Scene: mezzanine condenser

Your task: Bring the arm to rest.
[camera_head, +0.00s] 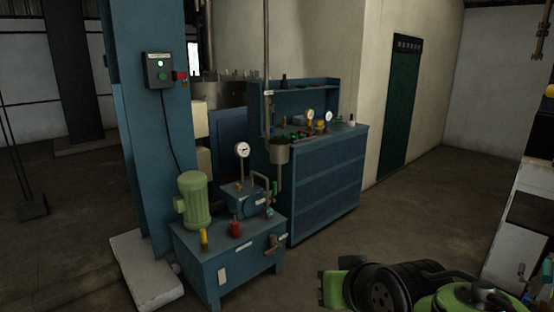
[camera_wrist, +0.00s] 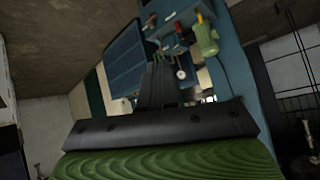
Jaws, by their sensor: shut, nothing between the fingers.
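My gripper (camera_wrist: 159,66) shows in the wrist view, its dark fingers together with nothing between them. They point toward the blue bench and pump unit, which appear upside down there, and cover part of them. In the head view my green and black arm is folded low at the bottom right, partly cut off by the frame edge. I cannot make out the fingers in that view.
A blue pump unit (camera_head: 222,262) with a green motor (camera_head: 194,199) stands left of centre beside a blue column (camera_head: 150,120). A blue workbench (camera_head: 327,185) with gauges and small items stands behind it. A white cabinet (camera_head: 507,240) is at the right edge. Floor between bench and cabinet is clear.

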